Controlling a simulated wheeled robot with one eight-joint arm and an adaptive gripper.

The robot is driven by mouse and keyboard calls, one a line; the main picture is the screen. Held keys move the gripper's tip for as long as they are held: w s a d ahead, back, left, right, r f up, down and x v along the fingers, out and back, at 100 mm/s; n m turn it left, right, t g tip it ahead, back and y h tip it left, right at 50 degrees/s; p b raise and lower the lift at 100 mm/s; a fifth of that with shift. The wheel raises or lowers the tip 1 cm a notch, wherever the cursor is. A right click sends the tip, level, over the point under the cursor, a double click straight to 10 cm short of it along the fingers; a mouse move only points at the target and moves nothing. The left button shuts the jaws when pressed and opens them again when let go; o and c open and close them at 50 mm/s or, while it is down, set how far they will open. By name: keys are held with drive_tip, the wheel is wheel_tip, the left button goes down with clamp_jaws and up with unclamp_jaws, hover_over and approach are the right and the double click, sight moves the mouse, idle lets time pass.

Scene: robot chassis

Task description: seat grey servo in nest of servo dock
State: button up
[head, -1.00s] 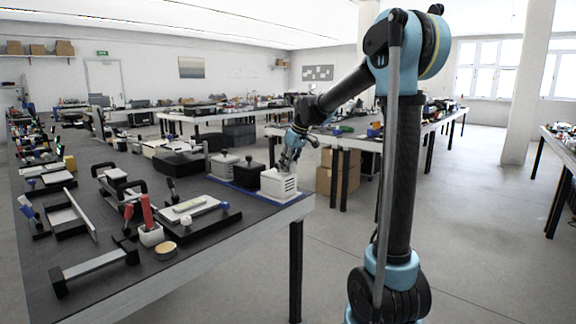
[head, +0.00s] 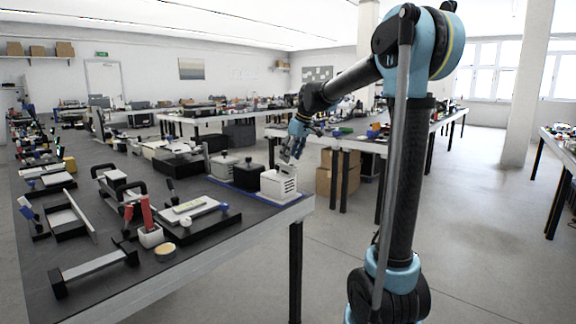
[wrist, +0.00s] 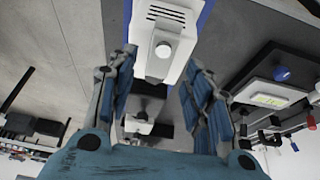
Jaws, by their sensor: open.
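A pale, boxy body with slotted vents (head: 279,185) stands at the near right corner of the bench, on the end of a blue strip. In the wrist view it (wrist: 179,38) shows a round white knob on top. A black box (head: 247,177) and a light grey box (head: 223,166), each with a top knob, stand behind it in the same row. I cannot tell for sure which are the grey servo and the servo dock's nest. My gripper (head: 288,157) is open and empty just above the pale body. In the wrist view its fingers (wrist: 163,68) are spread either side of the knob, apart from it.
Left of the row, a black tray with a white plate (head: 190,207) and coloured knobs lies on the dark bench (head: 215,248). A red-handled tool in a white holder (head: 150,236), a tan disc (head: 165,251) and a barred handle (head: 95,271) lie nearer.

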drive_tip(key=v, duration=0.7)
